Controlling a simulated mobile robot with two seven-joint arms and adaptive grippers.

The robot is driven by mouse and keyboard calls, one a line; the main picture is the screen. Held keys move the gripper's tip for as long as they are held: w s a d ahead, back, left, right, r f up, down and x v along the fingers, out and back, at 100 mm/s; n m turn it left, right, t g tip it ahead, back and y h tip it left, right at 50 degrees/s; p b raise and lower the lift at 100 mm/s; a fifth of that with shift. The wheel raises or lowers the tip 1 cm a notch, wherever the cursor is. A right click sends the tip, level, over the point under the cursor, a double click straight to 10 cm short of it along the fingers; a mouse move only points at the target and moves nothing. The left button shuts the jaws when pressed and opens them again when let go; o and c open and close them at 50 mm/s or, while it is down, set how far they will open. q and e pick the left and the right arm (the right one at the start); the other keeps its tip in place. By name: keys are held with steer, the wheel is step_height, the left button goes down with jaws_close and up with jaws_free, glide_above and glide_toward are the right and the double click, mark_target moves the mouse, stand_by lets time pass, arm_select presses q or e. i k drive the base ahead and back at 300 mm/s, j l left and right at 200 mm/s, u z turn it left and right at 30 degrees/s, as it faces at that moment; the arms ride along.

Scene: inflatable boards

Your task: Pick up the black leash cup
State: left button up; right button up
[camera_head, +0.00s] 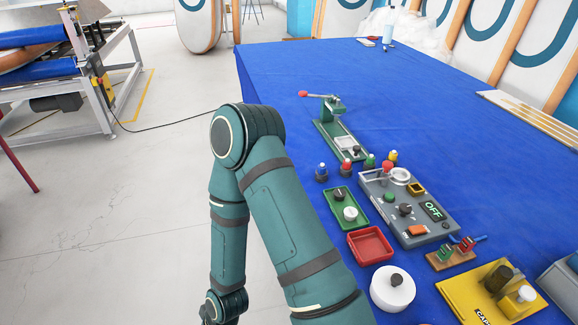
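I cannot tell for certain which thing is the black leash cup. A dark cylinder (497,279) stands on a yellow tray (455,291) at the lower right. A white round piece (393,291) with a small black knob on top (396,280) lies to the left of that tray. One of my teal arms rises from the bottom edge, bends at the elbow and hangs down left of the table. Its gripper is below the picture. My other arm and gripper are not in view.
A blue-covered table (440,130) fills the right side. On it are a green clamp fixture (340,140), several small coloured-top bottles, a green box (346,208), a red tray (370,245) and a grey control box reading OFF (408,207). The table's far part is mostly clear.

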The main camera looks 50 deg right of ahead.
mark_target(340, 194)
steer(key=i, duration=1.5)
steer(key=i+z, duration=0.15)
steer(key=z, duration=0.25)
steer(key=i+z, duration=0.15)
steer(key=z, duration=0.3)
steer(key=i+j+z, duration=0.15)
steer(key=z, duration=1.9)
